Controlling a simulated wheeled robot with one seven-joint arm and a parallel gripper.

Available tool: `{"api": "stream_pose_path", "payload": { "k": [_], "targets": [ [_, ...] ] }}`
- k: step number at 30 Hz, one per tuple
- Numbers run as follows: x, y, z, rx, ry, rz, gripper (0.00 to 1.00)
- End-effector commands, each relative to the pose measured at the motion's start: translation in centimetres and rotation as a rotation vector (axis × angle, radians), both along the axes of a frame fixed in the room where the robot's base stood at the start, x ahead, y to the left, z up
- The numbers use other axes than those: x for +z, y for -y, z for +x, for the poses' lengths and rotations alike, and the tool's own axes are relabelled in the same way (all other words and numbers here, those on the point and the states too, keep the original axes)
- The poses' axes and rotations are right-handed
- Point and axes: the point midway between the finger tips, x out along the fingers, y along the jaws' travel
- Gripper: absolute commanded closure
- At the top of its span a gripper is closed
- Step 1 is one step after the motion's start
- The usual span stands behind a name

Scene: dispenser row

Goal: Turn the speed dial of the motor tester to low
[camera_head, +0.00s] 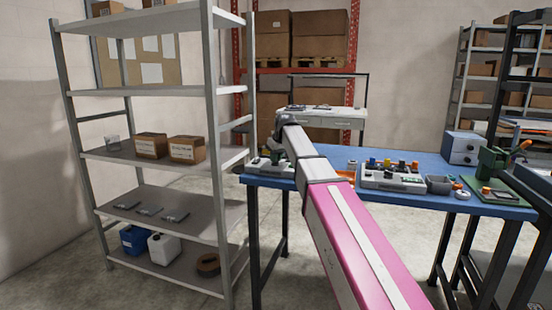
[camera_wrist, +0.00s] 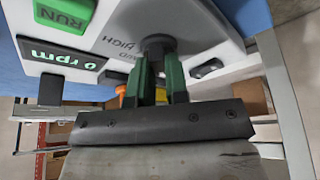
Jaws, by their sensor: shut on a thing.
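The motor tester is a light grey box (camera_wrist: 215,35) filling the upper wrist view. It has a green RUN button (camera_wrist: 65,14) and a display (camera_wrist: 76,60) reading "0 rpm". The dark round speed dial (camera_wrist: 158,43) sits beside printed HIGH lettering; another label near it is only partly readable. My gripper (camera_wrist: 160,64) is shut on the dial, with its green fingers on either side. The dial's pointer is hidden, so its setting cannot be told. In the head view, a small device (camera_head: 262,167) at the blue table's left end is partly hidden by my arm.
The blue table (camera_head: 340,156) also bears a grey panel with coloured knobs (camera_head: 393,180), a grey bin (camera_head: 439,185) and a green press-like device (camera_head: 492,165). A grey shelf unit (camera_head: 215,125) stands close to the table's left end. Clear floor shows in front.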

Motion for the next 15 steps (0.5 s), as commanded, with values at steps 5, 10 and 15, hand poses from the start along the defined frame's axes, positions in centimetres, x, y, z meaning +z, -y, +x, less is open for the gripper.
{"api": "stream_pose_path", "payload": {
  "k": [5, 10, 15],
  "targets": [
    [-0.25, -0.17, -0.14, -0.136, -0.003, -0.002, 1.00],
    [-0.27, -0.21, -0.13, -0.272, -0.003, -0.002, 1.00],
    [-0.28, -0.24, -0.12, -0.390, -0.003, -0.001, 1.00]
  ]
}}
